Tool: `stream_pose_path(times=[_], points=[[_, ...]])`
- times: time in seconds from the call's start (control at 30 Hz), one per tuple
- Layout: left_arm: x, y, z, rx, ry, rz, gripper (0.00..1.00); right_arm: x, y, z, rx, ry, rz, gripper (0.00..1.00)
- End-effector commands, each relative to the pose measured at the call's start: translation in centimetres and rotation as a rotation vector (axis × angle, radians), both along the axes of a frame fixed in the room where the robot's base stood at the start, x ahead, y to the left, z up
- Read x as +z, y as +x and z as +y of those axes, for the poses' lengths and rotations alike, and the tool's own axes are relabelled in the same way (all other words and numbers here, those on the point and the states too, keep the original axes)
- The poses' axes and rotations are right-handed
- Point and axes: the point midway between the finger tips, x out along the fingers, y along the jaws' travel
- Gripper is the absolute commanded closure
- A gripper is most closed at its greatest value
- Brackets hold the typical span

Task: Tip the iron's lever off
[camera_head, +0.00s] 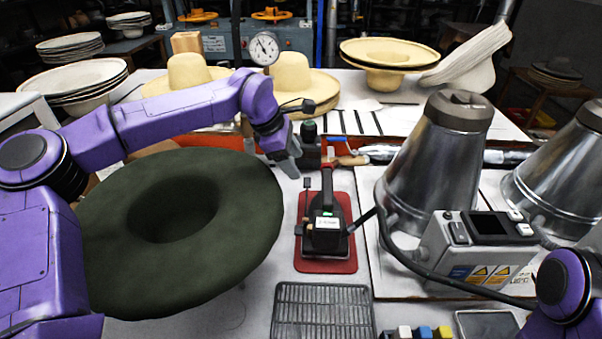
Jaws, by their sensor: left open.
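The black iron (325,232) rests on a red mat (342,265) near the middle of the table. A small green light (328,214) shows on its body. My right gripper is out of view; only part of my right arm shows at the lower right.
A large dark green hat (225,245) lies left of the iron. A metal rack (322,312) sits in front. A steel cone (430,165) and a control box (478,245) with a black hose stand at right. Straw hats (290,75) line the back.

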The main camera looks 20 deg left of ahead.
Motion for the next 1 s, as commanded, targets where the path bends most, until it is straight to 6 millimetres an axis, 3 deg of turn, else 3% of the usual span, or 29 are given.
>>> stream_pose_path(times=[0.1, 0.23, 0.73, 1.0], points=[[2.2, -0.6, 0.8, 0.001, 0.0, -0.003, 0.38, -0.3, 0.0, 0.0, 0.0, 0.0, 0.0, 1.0], [3.6, -1.0, 1.3, -0.001, 0.0, -0.001, 0.38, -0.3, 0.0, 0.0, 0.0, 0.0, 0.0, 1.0], [4.0, -1.1, 1.4, -0.001, 0.0, 0.0, 0.38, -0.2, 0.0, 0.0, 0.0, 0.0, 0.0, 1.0], [9.4, -1.1, 1.4, -0.001, 0.0, 0.0, 0.38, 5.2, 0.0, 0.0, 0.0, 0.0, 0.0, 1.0]])
